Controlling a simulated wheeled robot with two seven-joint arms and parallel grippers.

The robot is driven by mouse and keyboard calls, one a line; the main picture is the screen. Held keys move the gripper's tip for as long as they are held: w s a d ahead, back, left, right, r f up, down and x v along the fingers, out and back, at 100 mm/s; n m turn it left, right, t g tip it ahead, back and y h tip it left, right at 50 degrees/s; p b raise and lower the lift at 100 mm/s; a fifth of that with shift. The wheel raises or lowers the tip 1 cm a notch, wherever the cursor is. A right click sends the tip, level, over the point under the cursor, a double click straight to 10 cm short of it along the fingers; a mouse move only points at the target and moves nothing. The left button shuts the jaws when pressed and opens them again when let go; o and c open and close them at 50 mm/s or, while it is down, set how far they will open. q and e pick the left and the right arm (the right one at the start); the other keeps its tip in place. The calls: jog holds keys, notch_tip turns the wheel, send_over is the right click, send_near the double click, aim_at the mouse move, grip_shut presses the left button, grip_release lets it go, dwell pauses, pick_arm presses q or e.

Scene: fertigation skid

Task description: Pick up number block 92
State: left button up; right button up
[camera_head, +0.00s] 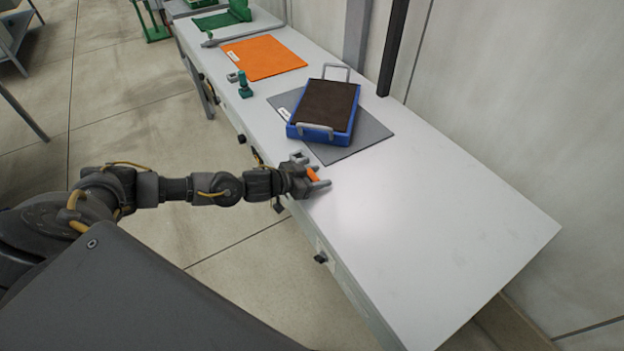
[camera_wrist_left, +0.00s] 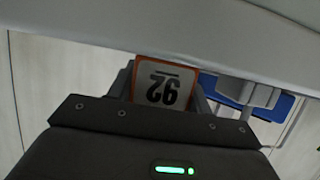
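Number block 92 (camera_wrist_left: 163,85) shows in the left wrist view as an orange block with a white face and an upside-down "92". It sits between the two fingers of my left gripper (camera_wrist_left: 162,92), which appear close against its sides. In the head view the left gripper (camera_head: 314,178) is at the near edge of the white table, with the orange block (camera_head: 312,174) showing between its fingers. Whether the block touches the tabletop cannot be told. My right gripper is not in view.
The white table (camera_head: 430,225) is clear to the right of the gripper. Behind the gripper, a blue tray (camera_head: 340,141) with a dark top and grey handles stands on a grey mat (camera_head: 372,133). Farther back are a green-topped item (camera_head: 244,88) and an orange mat (camera_head: 263,57).

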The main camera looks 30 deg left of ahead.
pick_arm(q)
jog(key=shift+c, duration=1.4)
jog(key=shift+r, duration=0.1)
jog(key=shift+r, duration=0.25)
notch_tip(320, 180, up, 2)
jog(key=shift+r+b, duration=0.15)
jog(key=shift+b, duration=0.3)
jog(key=s+a+r, duration=0.1)
jog(key=s+r, duration=0.2)
jog(key=s, duration=0.1)
jog(key=s+a+r+b, duration=0.1)
jog(key=s+a+r, duration=0.1)
jog(key=s, duration=0.3)
jog(key=s+a+r+b, duration=0.1)
jog(key=s+r, duration=0.3)
jog(key=r, duration=0.1)
jog(key=shift+s+a, duration=0.15)
jog(key=shift+a, duration=0.2)
